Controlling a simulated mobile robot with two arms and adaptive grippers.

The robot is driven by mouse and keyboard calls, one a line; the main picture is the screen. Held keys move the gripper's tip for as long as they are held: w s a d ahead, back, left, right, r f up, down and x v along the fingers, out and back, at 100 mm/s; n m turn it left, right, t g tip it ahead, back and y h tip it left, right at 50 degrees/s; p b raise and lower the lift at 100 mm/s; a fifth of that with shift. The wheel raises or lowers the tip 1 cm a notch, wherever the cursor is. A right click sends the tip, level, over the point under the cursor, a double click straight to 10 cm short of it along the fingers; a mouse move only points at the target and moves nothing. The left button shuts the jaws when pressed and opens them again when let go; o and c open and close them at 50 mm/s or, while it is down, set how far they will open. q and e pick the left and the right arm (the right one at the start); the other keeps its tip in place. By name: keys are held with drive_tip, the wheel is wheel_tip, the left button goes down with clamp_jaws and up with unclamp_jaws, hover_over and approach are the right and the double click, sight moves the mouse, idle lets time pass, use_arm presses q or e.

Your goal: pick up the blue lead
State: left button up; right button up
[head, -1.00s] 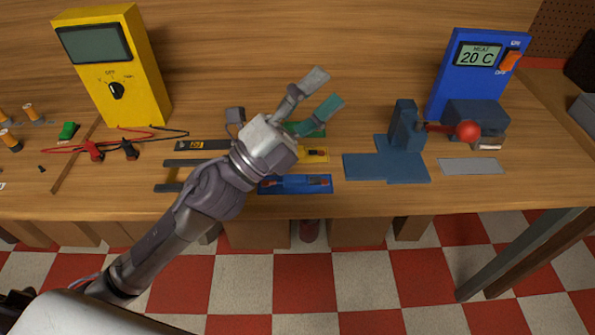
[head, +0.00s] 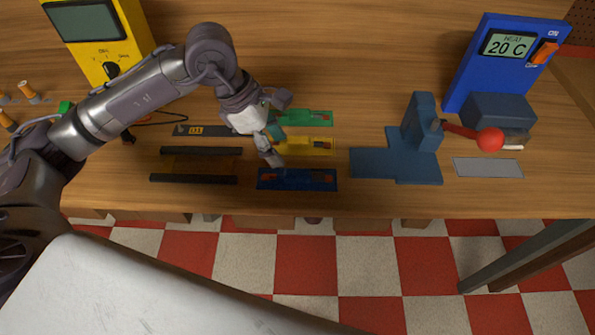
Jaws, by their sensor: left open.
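My right gripper is out of view.
A dark blue fixture (head: 398,165) with a red ball knob (head: 490,139) stands to the right. A blue heater unit (head: 485,75) is behind it. A yellow meter (head: 118,30) stands at the back left, partly behind my arm. Dark rails (head: 195,180) lie left of the blue plate.

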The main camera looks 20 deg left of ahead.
sight(296, 172)
use_arm(q)
drive_tip(key=x, duration=0.4)
drive_tip(key=shift+w+d+f, duration=0.1)
drive_tip(key=shift+d+f, duration=0.05)
drive_tip(key=shift+d+f+p, duration=0.1)
drive_tip(key=shift+f+p, duration=0.15)
drive_tip(key=shift+p, duration=0.25)
drive_tip(key=p+x, duration=0.1)
drive_tip(key=x, duration=0.2)
drive_tip(key=shift+d+f, duration=0.15)
drive_tip(key=shift+f, duration=0.15)
drive_tip(key=shift+w+d+f, duration=0.15)
drive_tip(key=shift+f, duration=0.3)
clamp_jaws()
